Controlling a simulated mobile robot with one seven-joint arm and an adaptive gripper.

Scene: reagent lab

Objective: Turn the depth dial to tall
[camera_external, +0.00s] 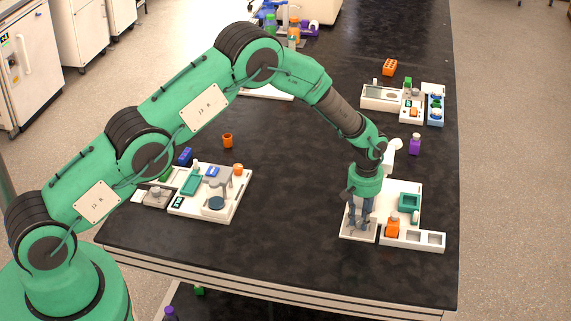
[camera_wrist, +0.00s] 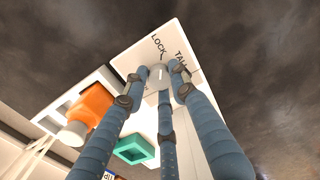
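The depth dial (camera_wrist: 158,78) is a small pale knob on a white panel (camera_wrist: 178,32) in the wrist view. The panel has the words LOCK and TALL printed beside the dial. A short mark on the knob's top points roughly towards LOCK. My gripper (camera_wrist: 160,76) has its three blue fingers closed in around the knob, with the tips against its sides as far as I can see. In the external view my gripper (camera_external: 359,222) points down over the white device (camera_external: 347,236) at the front right, and its fingers hide the dial.
An orange bottle (camera_external: 393,228) and a green square holder (camera_external: 409,203) stand close right of my gripper. A white tray with square openings (camera_external: 428,247) lies at the front. A purple bottle (camera_external: 415,145) stands behind. The black benchtop (camera_external: 300,210) left of my gripper is clear.

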